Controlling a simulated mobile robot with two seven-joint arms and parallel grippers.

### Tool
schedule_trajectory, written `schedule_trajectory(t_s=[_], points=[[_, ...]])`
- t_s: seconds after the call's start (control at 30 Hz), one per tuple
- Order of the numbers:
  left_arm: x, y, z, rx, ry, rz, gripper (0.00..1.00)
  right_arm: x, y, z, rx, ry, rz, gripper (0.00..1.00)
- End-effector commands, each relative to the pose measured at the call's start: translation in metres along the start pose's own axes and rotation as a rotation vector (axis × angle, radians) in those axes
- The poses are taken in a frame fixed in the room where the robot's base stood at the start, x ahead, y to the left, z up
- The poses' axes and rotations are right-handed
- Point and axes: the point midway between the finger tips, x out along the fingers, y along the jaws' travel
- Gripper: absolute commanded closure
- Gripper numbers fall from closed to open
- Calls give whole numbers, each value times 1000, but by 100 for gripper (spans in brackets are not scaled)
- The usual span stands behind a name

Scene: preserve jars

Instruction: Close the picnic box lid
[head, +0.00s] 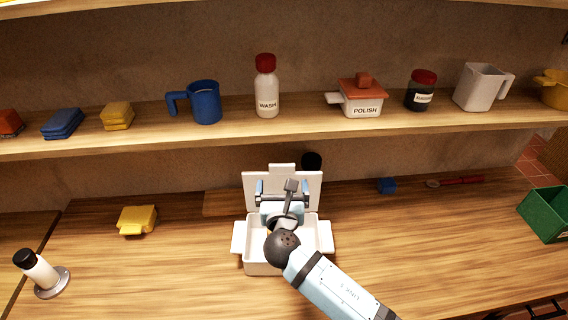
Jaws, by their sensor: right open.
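The white picnic box (262,258) stands on the wooden counter in the middle of the head view, with a handle tab on each side. Its lid (313,178) stands up open along the back edge, with a small tab on top. My right gripper (284,188) is over the box, in front of the raised lid, with its fingers spread wide and nothing seen between them. Whether the fingers touch the lid I cannot tell. My right wrist and forearm hide much of the box's inside. My left gripper is not in view.
A yellow container (137,220) lies left on the counter, and a white black-topped jar (38,268) stands further left. The shelf (225,137) hangs above.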

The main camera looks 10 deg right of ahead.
Motion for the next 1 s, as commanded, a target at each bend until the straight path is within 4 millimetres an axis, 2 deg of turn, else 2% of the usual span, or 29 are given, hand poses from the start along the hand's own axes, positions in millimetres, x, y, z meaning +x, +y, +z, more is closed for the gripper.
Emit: schedule_trajectory(t_s=[0.03, 0.2, 0.4, 0.6, 0.83, 0.87, 1.0], points=[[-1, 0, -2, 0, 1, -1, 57, 12, 0, 2, -2, -2, -1, 0], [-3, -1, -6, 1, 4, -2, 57, 47, 0, 2, 1, -1, -1, 0], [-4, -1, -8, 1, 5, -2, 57, 75, 0, 1, 2, 0, 0, 0], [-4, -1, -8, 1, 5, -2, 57, 84, 0, 0, 3, 1, 1, 0], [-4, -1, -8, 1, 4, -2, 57, 85, 0, 0, 4, 1, 1, 0], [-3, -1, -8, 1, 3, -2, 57, 85, 0, 0, 4, 1, 1, 5], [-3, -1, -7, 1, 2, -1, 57, 85, 0, 0, 4, 1, 1, 37]])
